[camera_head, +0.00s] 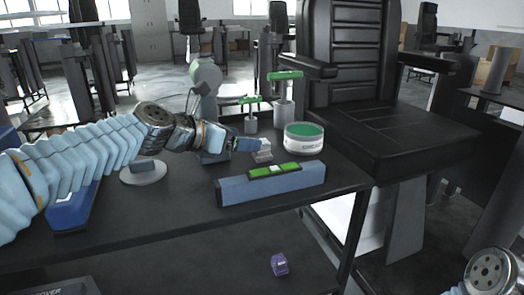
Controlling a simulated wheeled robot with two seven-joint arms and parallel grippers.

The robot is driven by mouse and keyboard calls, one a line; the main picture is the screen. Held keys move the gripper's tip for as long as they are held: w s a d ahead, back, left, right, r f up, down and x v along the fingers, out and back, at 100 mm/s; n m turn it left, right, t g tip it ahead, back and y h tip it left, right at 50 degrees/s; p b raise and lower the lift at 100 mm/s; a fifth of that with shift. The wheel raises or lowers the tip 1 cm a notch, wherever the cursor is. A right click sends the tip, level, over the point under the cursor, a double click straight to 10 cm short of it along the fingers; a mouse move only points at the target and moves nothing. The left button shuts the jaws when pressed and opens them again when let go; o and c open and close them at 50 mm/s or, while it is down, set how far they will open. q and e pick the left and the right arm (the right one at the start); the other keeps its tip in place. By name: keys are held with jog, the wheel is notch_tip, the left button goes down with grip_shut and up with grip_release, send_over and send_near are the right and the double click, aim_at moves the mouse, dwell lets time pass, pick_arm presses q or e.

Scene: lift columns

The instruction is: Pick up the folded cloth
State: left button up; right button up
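A small pale grey, layered piece (263,151) lies on the dark table behind the long blue block; it may be the folded cloth, but it is too small to be sure. My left arm reaches in from the left across the table. Its gripper (243,145) is just left of the pale piece, close to it; whether they touch is not clear. I cannot make out whether the fingers are open or shut. Only part of my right arm shows at the bottom right corner; its gripper is out of view.
A long blue block (270,186) with a green-and-white level stands at the table's front edge. A white tin with green top (304,138) and green-handled tools (284,95) stand behind. A black chair (400,130) borders the right. A purple object (279,264) lies below.

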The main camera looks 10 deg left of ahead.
aim_at(262, 150)
pick_arm(q)
jog(key=x, duration=0.5)
jog(key=shift+d+f, duration=0.15)
jog(key=shift+f, duration=0.2)
jog(key=c, duration=0.8)
